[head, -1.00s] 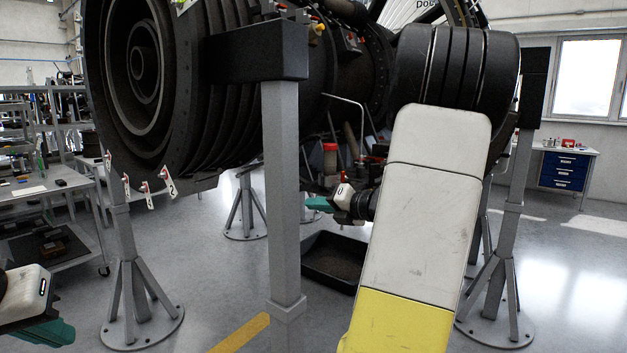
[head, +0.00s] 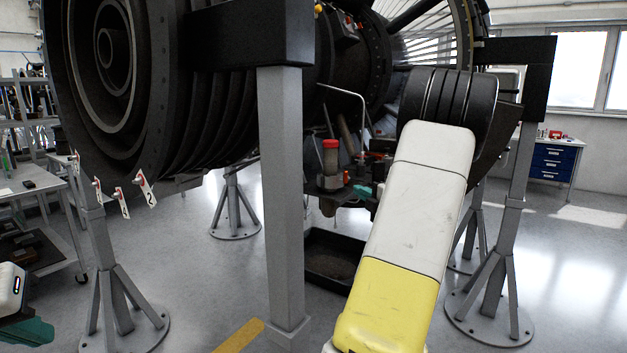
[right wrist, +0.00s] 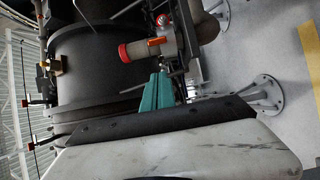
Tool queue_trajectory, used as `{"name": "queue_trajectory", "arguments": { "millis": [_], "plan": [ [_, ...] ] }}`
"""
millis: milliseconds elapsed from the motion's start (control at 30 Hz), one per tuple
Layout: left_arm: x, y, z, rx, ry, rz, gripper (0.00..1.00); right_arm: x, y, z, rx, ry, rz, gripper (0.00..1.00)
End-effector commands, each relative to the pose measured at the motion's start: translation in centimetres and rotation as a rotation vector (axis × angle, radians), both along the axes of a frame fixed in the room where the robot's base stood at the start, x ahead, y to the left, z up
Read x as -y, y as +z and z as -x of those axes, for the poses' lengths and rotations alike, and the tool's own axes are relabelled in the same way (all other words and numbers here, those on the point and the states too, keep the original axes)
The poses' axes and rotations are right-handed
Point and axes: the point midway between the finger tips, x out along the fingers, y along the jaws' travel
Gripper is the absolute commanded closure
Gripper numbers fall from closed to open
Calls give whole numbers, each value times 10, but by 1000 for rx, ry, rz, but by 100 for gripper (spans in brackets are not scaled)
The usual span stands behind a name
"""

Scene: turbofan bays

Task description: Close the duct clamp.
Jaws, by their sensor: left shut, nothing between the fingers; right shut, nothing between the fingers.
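I cannot pick out the duct clamp with certainty. In the right wrist view, a grey cylinder with a red cap (right wrist: 125,53) lies under the engine, with a small orange-red part (right wrist: 157,41) on its side. The red-capped cylinder (head: 330,158) also shows upright in the head view. My right gripper (right wrist: 160,76) has its teal fingers together, empty, close to the cylinder; contact cannot be told. In the head view only a bit of its teal (head: 363,191) shows behind my arm. My left gripper (head: 38,336) is shut and empty at the lower left, far from the engine.
The dark turbofan (head: 150,100) hangs on grey stands; a thick post (head: 281,200) rises in front. Numbered tags (head: 146,188) hang from its lower edge. A black drip tray (head: 325,262) lies on the floor below. A cart stands left, a blue drawer bench (head: 552,163) at right.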

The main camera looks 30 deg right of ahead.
Motion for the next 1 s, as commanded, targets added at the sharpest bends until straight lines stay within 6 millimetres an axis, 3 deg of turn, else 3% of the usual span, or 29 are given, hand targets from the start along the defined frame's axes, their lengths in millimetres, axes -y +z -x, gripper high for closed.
{"name": "queue_trajectory", "arguments": {
  "millis": [400,633,1000],
  "plan": [
    [0,0,0,0,0,0,100,3,-1,-88,0,5,0,100],
    [0,0,0,0,0,0,100,28,-1,-107,0,2,1,100],
    [0,0,0,0,0,0,100,34,-1,-112,-2,2,1,100]
  ]
}}
